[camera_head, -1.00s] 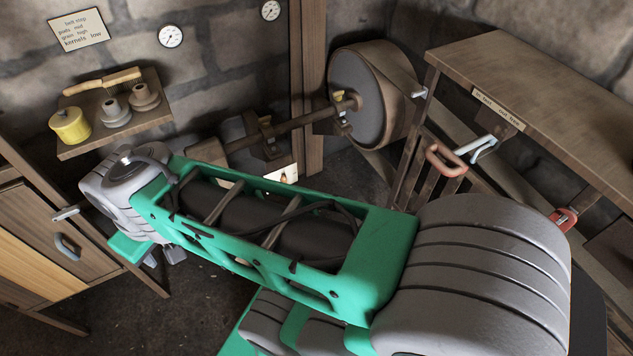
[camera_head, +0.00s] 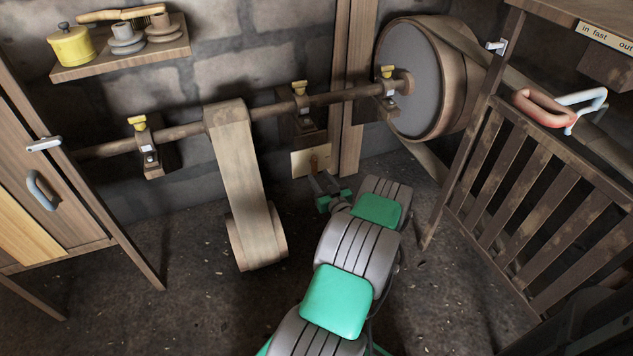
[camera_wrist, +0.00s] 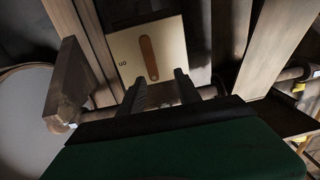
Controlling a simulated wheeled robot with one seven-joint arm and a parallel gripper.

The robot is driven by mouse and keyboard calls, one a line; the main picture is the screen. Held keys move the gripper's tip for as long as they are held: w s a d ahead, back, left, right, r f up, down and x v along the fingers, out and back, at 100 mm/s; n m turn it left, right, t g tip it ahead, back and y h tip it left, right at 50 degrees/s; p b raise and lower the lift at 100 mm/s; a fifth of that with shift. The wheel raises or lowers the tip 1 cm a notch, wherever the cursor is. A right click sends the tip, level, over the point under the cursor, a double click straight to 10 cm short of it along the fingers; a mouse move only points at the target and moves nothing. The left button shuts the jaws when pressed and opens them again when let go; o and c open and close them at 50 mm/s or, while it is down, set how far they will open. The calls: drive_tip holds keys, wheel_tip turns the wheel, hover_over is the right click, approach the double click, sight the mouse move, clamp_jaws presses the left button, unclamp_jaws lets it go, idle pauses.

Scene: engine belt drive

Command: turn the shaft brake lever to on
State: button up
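The shaft brake lever (camera_head: 315,160) is a small brown handle on a pale plate (camera_head: 298,163) low on the back wall, below the shaft. In the wrist view the brown lever (camera_wrist: 148,58) stands nearly upright on its plate (camera_wrist: 172,40), beside upside-down lettering that looks like "on". My gripper (camera_head: 320,180) is just in front of the plate in the head view. In the wrist view its two dark fingers (camera_wrist: 159,78) are apart with nothing between them, pointing at the plate. The lever appears beyond the fingertips; contact cannot be told.
A wooden shaft (camera_head: 340,96) with yellow-topped bearings runs above, ending at a big pulley wheel (camera_head: 412,80). A belt (camera_head: 245,160) hangs left of my arm. A slatted wooden frame (camera_head: 540,190) stands right, a cabinet (camera_head: 60,205) left. Floor between is open.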

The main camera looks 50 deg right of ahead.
sight(316, 165)
drive_tip(key=shift+m+h, duration=0.3)
drive_tip(key=shift+h, duration=0.1)
drive_tip(key=x, duration=0.2)
drive_tip(key=b+x, duration=0.1)
drive_tip(key=x, duration=0.1)
drive_tip(key=d+f+x, duration=0.1)
drive_tip(key=x, duration=0.2)
drive_tip(key=shift+s+d, duration=0.1)
drive_tip(key=shift+s, duration=0.2)
drive_tip(key=shift+c, duration=0.2)
clamp_jaws()
